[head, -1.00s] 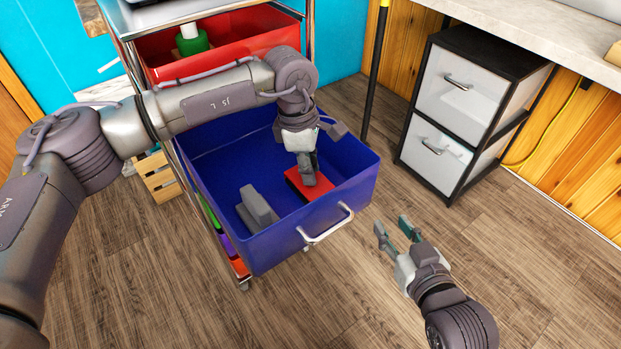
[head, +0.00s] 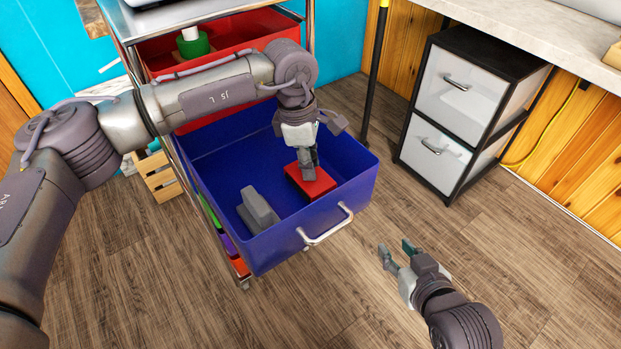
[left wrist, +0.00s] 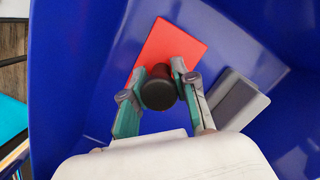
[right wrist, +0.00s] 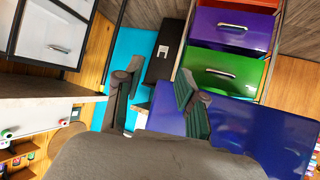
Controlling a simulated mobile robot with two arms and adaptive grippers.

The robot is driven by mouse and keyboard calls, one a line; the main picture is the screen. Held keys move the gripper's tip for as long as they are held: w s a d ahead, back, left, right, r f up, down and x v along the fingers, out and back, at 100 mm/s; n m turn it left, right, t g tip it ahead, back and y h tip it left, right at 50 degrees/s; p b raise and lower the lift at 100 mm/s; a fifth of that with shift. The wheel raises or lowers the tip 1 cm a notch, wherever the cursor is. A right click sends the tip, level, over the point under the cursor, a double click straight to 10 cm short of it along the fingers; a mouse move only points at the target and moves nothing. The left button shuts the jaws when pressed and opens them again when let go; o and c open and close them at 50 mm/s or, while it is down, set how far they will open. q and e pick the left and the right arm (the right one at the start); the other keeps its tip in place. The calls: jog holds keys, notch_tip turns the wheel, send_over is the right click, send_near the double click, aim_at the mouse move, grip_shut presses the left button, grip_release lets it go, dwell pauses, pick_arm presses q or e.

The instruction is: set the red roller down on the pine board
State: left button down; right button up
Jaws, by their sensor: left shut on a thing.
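The red roller (head: 318,184) shows as a flat red piece in the blue drawer (head: 262,246). In the left wrist view a black round grip (left wrist: 158,90) stands over the red face (left wrist: 172,45). My left gripper (head: 307,168) reaches down into the drawer and its fingers are shut on this black grip. Whether the red piece touches the drawer floor is hard to tell. My right gripper (head: 397,255) is open and empty, over the floor right of the drawer. I cannot make out the pine board for certain in any view.
A grey block (head: 258,208) lies in the drawer, left of the red roller. A red drawer (head: 230,57) is above, holding a green roll (head: 196,45). A black-framed white cabinet (head: 436,150) and a counter (head: 550,28) stand right. The floor in front is clear.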

pick_arm(q)
jog(key=shift+r+p, duration=0.35)
jog(key=shift+r, duration=0.4)
jog(key=shift+r+p, duration=0.3)
jog(key=shift+r, duration=0.25)
jog(key=shift+r+p, duration=0.35)
jog(key=shift+r, duration=0.25)
jog(key=shift+r+p, duration=0.35)
jog(key=shift+r, duration=0.35)
pick_arm(e)
jog(key=s+d+f+g+h, duration=0.1)
jog(key=s+d+f+g, duration=0.1)
jog(key=s, duration=0.4)
jog(key=s+d+f+g+h, duration=0.1)
jog(key=s+d+f+g, duration=0.1)
jog(key=s+f+g, duration=0.2)
jog(key=shift+s+g, duration=0.9)
jog(key=shift+s, duration=0.05)
